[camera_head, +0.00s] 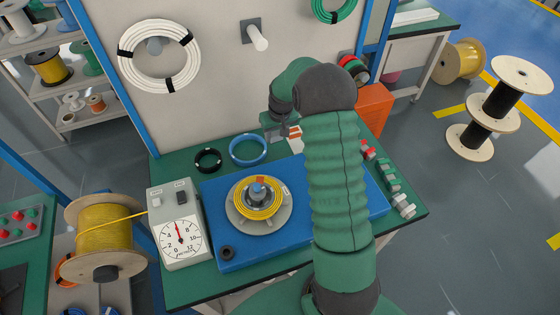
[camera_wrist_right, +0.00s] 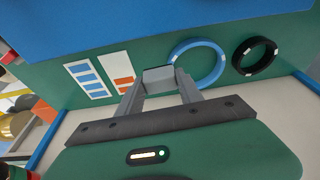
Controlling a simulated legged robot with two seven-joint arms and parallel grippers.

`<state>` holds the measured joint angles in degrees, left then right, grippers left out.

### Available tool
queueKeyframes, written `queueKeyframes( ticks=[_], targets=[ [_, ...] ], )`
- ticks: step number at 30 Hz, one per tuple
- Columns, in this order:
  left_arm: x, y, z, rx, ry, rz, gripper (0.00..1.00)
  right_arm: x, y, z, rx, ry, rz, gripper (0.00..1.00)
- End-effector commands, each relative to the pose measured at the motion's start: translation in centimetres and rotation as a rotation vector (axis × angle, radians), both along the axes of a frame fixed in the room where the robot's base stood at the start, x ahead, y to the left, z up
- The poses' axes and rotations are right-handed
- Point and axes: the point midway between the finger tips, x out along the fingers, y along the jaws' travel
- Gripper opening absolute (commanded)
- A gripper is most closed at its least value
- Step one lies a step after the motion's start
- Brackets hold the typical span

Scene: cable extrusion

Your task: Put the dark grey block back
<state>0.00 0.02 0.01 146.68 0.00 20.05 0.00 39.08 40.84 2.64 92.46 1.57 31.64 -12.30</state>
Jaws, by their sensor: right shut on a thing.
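The dark grey block (camera_wrist_right: 158,79) is between the fingertips of my right gripper (camera_wrist_right: 160,86) in the wrist view. The fingers are shut on it, and it shows against the green table top. In the head view my right gripper (camera_head: 283,129) is at the back of the green table, partly hidden by my own arm. The block is too small to make out clearly there. I cannot tell whether it touches the table. My left gripper is not in view.
A blue ring (camera_head: 248,150) and a black ring (camera_head: 208,160) lie left of the gripper. Printed cards (camera_wrist_right: 101,75) lie close by on the table. A blue plate (camera_head: 215,200) carries a yellow cable coil (camera_head: 257,207). A back panel (camera_head: 200,90) rises behind.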

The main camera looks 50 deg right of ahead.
Motion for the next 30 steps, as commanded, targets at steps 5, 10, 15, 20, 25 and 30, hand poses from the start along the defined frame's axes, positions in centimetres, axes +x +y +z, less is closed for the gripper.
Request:
queueKeyframes(
  ticks=[5,10,15,20,25,30],
  targets=[
    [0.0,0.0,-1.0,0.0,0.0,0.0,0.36,0.2,-3.6,-1.9,0.004,-0.007,-0.042,0.07],
    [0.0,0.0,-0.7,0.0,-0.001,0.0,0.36,0.2,-3.7,-5.0,0.006,-0.004,-0.046,0.07],
    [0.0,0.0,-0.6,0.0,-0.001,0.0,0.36,0.3,-3.8,-7.9,0.003,-0.006,-0.045,0.07],
    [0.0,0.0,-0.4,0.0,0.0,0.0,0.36,0.2,-3.8,-10.6,0.005,-0.006,-0.045,0.07],
    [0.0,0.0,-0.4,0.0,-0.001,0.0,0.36,0.3,-3.9,-11.8,0.002,-0.009,-0.045,0.07],
    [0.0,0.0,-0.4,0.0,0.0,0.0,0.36,0.3,-3.8,-11.8,0.002,-0.008,-0.045,0.49]
  ],
)
